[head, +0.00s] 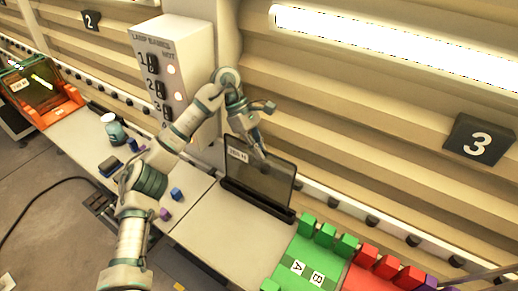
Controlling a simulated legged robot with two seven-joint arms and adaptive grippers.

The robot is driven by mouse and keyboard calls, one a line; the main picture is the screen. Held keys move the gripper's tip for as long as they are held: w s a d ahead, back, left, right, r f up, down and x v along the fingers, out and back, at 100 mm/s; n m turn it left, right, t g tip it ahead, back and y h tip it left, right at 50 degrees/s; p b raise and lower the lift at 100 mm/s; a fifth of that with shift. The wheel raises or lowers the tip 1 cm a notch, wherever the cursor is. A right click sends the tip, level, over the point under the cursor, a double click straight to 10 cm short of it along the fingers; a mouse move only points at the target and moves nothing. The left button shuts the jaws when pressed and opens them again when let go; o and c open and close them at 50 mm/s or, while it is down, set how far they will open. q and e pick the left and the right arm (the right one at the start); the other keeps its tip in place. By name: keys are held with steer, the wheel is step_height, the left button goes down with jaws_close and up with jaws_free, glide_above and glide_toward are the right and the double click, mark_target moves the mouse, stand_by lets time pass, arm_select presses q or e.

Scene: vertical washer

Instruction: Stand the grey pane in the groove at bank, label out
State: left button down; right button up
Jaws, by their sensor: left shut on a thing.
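The grey pane (272,181) is a dark, see-through sheet standing close to upright at the back of the white bench. A small white label (237,155) near its upper left corner faces me. Its lower edge meets the long black grooved base (257,201); I cannot tell how deep it sits in the groove. My left gripper (261,153) is shut on the pane at its top edge, coming down from above. Its fingertips are small and partly blend with the pane. My right gripper is not in view.
A lamp box (172,70) with numbered switches stands behind my left arm. Green blocks (325,235) and red blocks (390,267) are right of the pane. An orange rack (50,110) with another pane is far left. A jar (113,129) and small blue blocks lie on the left bench.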

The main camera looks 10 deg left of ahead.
arm_select(q)
steer(key=shift+w+r, duration=0.1)
steer(key=shift+w, duration=0.05)
stand_by(0.4)
steer(key=c, duration=1.2)
jaws_free()
steer(key=shift+c, duration=0.2)
steer(key=shift+d, duration=0.1)
step_height(320, 180, up, 10)
